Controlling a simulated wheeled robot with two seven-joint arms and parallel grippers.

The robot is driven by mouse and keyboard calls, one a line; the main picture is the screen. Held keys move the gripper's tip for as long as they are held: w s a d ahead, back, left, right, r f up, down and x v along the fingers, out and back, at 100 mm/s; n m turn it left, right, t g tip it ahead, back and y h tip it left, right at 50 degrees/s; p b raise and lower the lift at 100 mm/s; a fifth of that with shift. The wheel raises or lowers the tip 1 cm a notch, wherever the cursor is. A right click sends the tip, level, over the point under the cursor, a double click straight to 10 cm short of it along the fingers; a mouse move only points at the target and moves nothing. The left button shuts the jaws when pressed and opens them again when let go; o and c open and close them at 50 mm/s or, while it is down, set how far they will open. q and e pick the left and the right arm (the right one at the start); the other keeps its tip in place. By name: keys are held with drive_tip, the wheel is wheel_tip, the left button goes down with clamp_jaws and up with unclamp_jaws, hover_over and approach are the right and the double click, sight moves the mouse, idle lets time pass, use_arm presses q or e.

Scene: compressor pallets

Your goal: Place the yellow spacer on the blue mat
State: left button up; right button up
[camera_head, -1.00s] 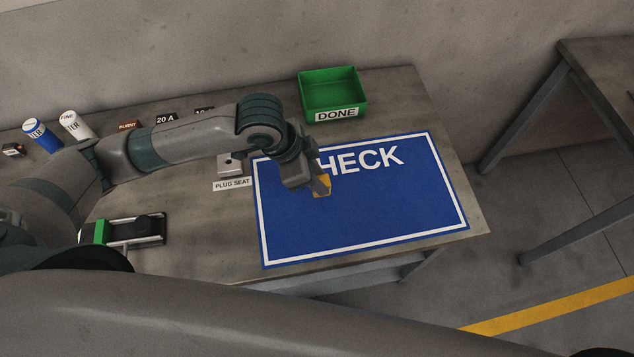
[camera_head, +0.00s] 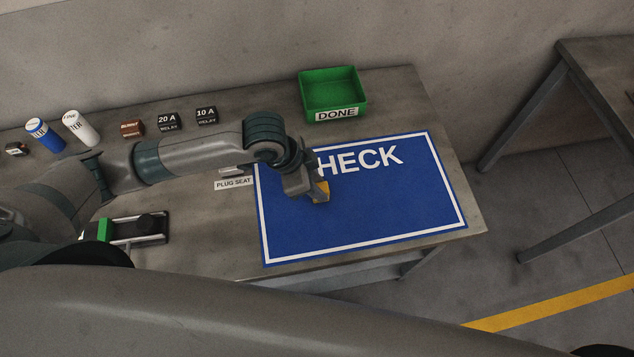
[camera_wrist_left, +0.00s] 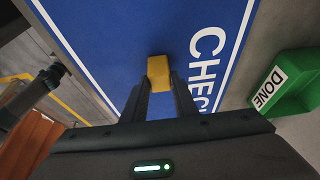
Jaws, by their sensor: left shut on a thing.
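The yellow spacer (camera_head: 322,190) is a small block between the fingertips of my left gripper (camera_head: 316,196). The left wrist view also shows the spacer (camera_wrist_left: 159,72) held by my left gripper (camera_wrist_left: 160,88), which is shut on it. The blue mat (camera_head: 370,218), with a white border and the word CHECK partly hidden by my arm, lies on the table. The spacer is over the left part of the mat; I cannot tell whether it touches the mat. The mat fills much of the left wrist view (camera_wrist_left: 120,40). My right gripper is not in view.
A green DONE bin (camera_head: 333,95) stands behind the mat. Two relays, a brown block (camera_head: 132,128) and white and blue cylinders (camera_head: 45,135) stand along the back left. A fixture with a green part (camera_head: 135,229) sits at the left. The mat's right half is clear.

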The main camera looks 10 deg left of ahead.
use_arm(q)
drive_tip(key=o, duration=1.1)
drive_tip(key=shift+f, duration=0.1)
drive_tip(key=shift+a+r, duration=0.15)
drive_tip(key=shift+r, duration=0.3)
drive_tip(key=b+v, duration=0.1)
drive_tip(key=v, duration=1)
drive_tip(key=shift+s+a+r+b, duration=0.15)
drive_tip(key=shift+b, duration=0.15)
